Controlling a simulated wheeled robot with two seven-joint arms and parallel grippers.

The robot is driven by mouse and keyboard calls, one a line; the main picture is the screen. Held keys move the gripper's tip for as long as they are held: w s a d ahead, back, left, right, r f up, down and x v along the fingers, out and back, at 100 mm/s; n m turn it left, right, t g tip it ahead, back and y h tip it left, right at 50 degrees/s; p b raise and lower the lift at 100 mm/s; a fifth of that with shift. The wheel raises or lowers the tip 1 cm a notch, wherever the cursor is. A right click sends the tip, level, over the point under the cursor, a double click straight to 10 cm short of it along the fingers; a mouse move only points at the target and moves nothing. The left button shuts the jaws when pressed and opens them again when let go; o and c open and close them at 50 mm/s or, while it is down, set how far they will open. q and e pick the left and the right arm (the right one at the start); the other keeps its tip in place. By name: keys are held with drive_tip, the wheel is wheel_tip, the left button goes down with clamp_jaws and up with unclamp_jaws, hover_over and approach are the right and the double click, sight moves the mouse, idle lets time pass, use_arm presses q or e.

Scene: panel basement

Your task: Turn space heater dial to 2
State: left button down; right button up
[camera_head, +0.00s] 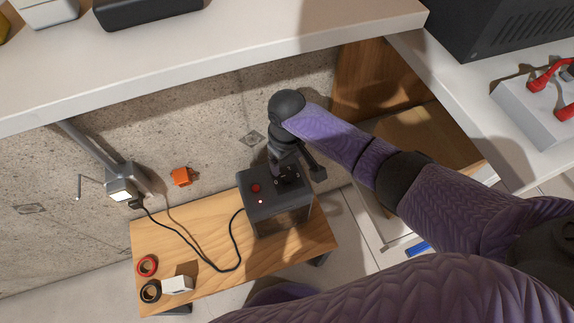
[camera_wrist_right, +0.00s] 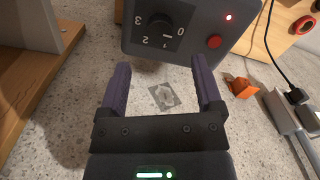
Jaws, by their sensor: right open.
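The space heater (camera_head: 262,212) is a dark grey box on the low wooden bench in the head view. Its top panel (camera_wrist_right: 181,50) fills the upper middle of the right wrist view. The black dial (camera_wrist_right: 160,25) sits on that panel, with the marks 0, 1, 2 and 3 around it; I cannot tell which mark it points to. A red button (camera_wrist_right: 214,41) and a lit red lamp (camera_wrist_right: 228,17) are beside it. My right gripper (camera_head: 297,168) is over the heater's back edge; its fingers (camera_wrist_right: 162,86) are open and empty, apart from the dial. My left gripper is out of view.
The wooden bench (camera_head: 190,237) carries a black cable (camera_head: 198,250), tape rolls (camera_head: 148,266) and a white block (camera_head: 177,285). An orange object (camera_head: 181,177) is by the concrete wall. A white worktop (camera_head: 230,48) overhangs behind; another counter (camera_head: 440,75) stands to the right.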

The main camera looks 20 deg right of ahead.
sight(287, 175)
wheel_tip(287, 175, down, 7)
drive_tip(key=b, duration=0.3)
drive_tip(key=shift+r, duration=0.1)
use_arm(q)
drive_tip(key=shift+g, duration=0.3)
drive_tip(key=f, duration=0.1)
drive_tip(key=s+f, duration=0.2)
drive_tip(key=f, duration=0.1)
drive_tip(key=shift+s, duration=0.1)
use_arm(e)
drive_tip(key=shift+r, duration=0.1)
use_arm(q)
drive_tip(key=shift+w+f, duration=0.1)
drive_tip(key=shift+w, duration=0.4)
use_arm(e)
clamp_jaws()
